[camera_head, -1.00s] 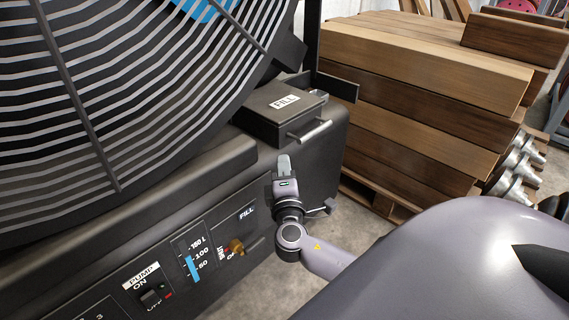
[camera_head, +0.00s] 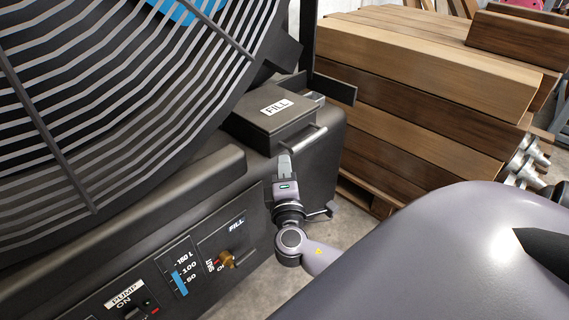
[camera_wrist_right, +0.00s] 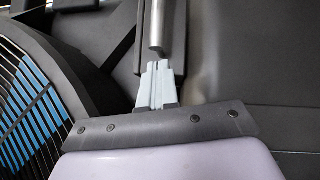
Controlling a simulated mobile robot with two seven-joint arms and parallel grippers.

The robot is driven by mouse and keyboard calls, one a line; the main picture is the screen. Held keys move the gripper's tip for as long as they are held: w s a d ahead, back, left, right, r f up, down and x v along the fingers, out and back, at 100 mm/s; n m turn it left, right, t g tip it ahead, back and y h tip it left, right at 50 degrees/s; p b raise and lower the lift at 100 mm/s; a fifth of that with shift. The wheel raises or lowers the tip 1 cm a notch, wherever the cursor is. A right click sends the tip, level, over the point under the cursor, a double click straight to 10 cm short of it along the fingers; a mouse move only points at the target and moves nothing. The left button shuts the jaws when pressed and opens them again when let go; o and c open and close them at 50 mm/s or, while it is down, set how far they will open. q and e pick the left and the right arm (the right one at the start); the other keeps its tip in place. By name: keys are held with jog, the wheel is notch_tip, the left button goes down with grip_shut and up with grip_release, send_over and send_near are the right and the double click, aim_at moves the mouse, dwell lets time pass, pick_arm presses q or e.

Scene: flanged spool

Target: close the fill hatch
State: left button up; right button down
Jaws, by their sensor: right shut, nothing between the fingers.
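The fill hatch (camera_head: 262,112) is a dark box-like lid with a white FILL label (camera_head: 276,106) on top of the machine body. It looks lowered; whether it is fully seated I cannot tell. A metal bar handle (camera_head: 304,138) sticks out at its front right; it also shows in the right wrist view (camera_wrist_right: 168,28). My right gripper (camera_head: 284,160) is shut and empty, just below the handle. In the right wrist view its fingertips (camera_wrist_right: 157,68) are close to the handle's end; contact is unclear. My left gripper is not in view.
A large round fan grille (camera_head: 100,90) fills the left. Below it is a control panel with a brass valve lever (camera_head: 228,260) and a PUMP switch (camera_head: 132,311). Stacked wooden beams (camera_head: 420,80) stand at the right. A narrow strip of floor shows between them.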

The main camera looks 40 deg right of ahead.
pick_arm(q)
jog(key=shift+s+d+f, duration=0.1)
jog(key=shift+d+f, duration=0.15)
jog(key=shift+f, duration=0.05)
pick_arm(e)
jog(key=shift+d+r, duration=0.1)
jog(key=shift+d, duration=0.15)
jog(key=shift+d, duration=0.1)
